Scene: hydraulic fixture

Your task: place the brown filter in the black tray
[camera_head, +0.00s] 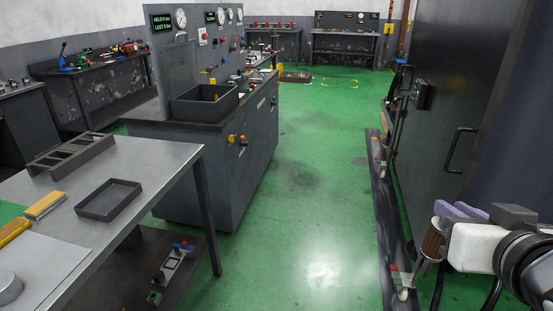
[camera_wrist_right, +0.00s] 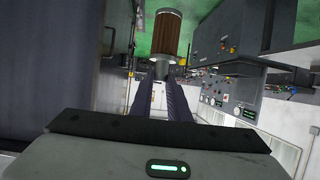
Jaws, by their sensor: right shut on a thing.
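The brown filter (camera_head: 433,241) is a ribbed brown cylinder with metal ends, at the lower right of the head view. It also shows in the right wrist view (camera_wrist_right: 166,34), at the ends of the fingers. My right gripper (camera_head: 447,212) has purple-grey fingers and is shut on the filter, holding it in the air over the floor. The right wrist view shows its two fingers (camera_wrist_right: 163,70) close together. A shallow, empty black tray (camera_head: 109,214) lies on the grey metal table at the left, far from the gripper. My left gripper is out of view.
The metal table (camera_head: 150,172) also holds a dark compartmented rack (camera_head: 70,156) and a yellow-brown block (camera_head: 45,205). A deeper dark bin (camera_head: 205,109) stands on the console behind. A tall dark cabinet (camera_head: 450,90) is close on the right. Green floor (camera_head: 310,220) lies clear between.

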